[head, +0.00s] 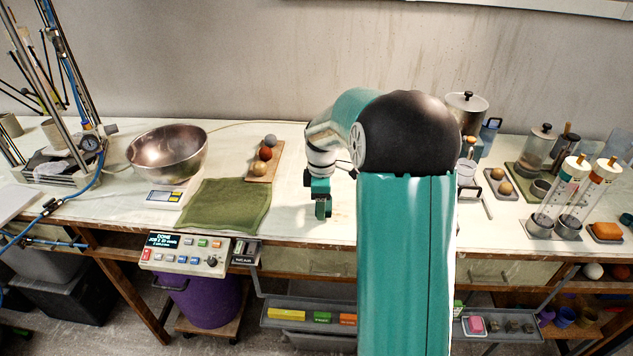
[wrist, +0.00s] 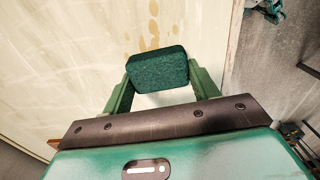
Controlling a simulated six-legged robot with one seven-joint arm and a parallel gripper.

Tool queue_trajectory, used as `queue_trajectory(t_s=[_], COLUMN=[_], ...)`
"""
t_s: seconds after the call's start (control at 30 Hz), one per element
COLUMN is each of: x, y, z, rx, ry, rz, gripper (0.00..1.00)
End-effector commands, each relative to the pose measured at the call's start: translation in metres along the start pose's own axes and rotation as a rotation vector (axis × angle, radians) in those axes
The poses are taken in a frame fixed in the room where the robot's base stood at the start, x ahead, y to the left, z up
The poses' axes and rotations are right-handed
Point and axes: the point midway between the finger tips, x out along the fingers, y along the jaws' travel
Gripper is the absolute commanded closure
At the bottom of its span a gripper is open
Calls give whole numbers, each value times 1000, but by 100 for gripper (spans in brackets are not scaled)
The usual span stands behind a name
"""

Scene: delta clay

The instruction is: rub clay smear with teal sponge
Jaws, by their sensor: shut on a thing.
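My gripper (head: 321,205) is over the white tabletop near its front edge in the head view, pointing down. In the wrist view my gripper (wrist: 158,82) is shut on the teal sponge (wrist: 157,68), a dark rounded block held between its two green fingers. The clay smear (wrist: 152,38) shows as tan-brown blotches on the tabletop, just beyond the sponge in the wrist view. I cannot tell whether the sponge touches the table. My arm hides part of the table in the head view.
A green cloth (head: 226,203) and a wooden board (head: 263,165) with several balls lie left of my gripper. A metal bowl (head: 167,152) stands farther left. A control box (head: 185,254) hangs at the front edge. Jars and syringes (head: 577,195) stand on the right.

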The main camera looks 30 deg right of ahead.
Motion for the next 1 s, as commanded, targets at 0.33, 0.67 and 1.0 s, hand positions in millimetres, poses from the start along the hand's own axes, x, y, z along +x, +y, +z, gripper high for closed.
queue_trajectory(t_s=[0.33,0.67,1.0], x=[12,11,11], y=[4,5,6], z=[19,40,56], rx=[-3,-4,-8], ry=[1,0,0], rz=[-1,-2,-2], gripper=[59,59,59])
